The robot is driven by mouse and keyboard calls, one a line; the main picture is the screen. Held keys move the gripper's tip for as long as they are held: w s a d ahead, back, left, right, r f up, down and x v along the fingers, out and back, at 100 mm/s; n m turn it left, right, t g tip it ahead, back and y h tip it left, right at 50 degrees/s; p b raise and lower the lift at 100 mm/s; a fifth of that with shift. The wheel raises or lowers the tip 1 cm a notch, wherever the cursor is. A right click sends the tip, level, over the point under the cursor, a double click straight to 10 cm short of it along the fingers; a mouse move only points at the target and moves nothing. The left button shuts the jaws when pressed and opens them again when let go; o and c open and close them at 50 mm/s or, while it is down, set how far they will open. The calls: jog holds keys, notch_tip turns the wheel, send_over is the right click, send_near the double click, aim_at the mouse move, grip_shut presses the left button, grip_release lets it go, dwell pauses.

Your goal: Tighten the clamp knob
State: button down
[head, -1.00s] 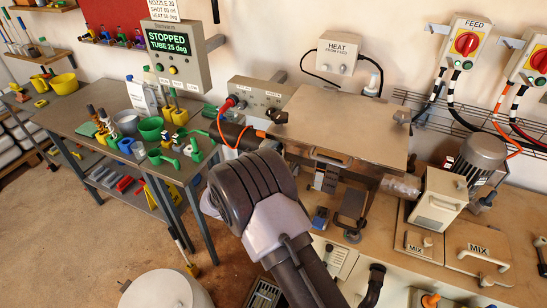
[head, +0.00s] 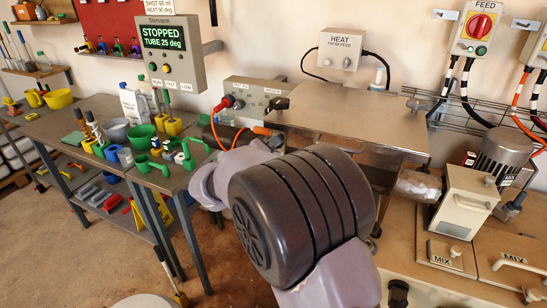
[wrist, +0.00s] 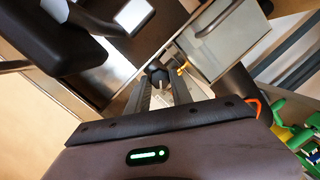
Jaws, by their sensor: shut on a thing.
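In the wrist view my gripper (wrist: 163,92) has its two long dark fingers closed around a small dark knob (wrist: 157,74). This looks like the clamp knob, and its lower part is hidden between the fingers. The knob is close to the edge of a metal-sided unit (wrist: 226,42). In the head view my thick arm joint hides the gripper and the held knob. Another dark knob (head: 276,104) sits at the left edge of the metal-topped press (head: 345,108), apart from what I can see of my arm.
A grey control box (head: 250,96) with a red plug and orange cable is just left of the press. A side table (head: 110,165) with green, yellow and blue cups and tools stands at left. A cream mixing unit (head: 466,200) stands on the bench at right. The display reads STOPPED.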

jog(key=shift+b, duration=0.45)
jog(key=c, duration=1.4)
grip_release()
jog(key=shift+c, duration=0.2)
